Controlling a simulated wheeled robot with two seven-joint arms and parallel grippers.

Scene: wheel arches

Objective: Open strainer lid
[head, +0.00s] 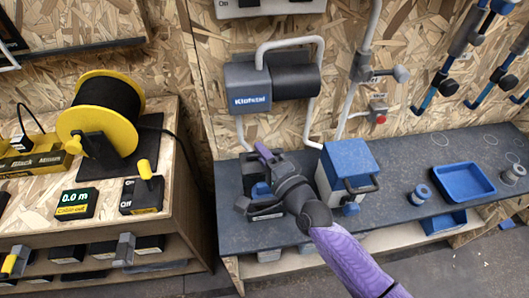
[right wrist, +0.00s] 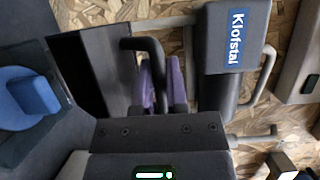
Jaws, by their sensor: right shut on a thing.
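A dark strainer unit (head: 248,177) with a blue part low on it (head: 261,189) stands on the bench, partly hidden behind my right gripper (head: 266,153). In the right wrist view, a dark flat panel (right wrist: 95,68), apparently its lid, has a dark bent handle (right wrist: 152,46). The purple fingers of my right gripper (right wrist: 160,85) are shut on this handle. A round blue part (right wrist: 36,96) shows at the left of that view. I cannot tell how far the lid is raised. My left gripper is not in view.
A blue box with a dark handle (head: 346,160) stands close right of my right gripper. A Klofstal unit (head: 250,90) with white pipes hangs on the wall behind. A blue tray (head: 463,181) and spools (head: 419,193) are further right. A yellow cable reel (head: 100,110) stands left.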

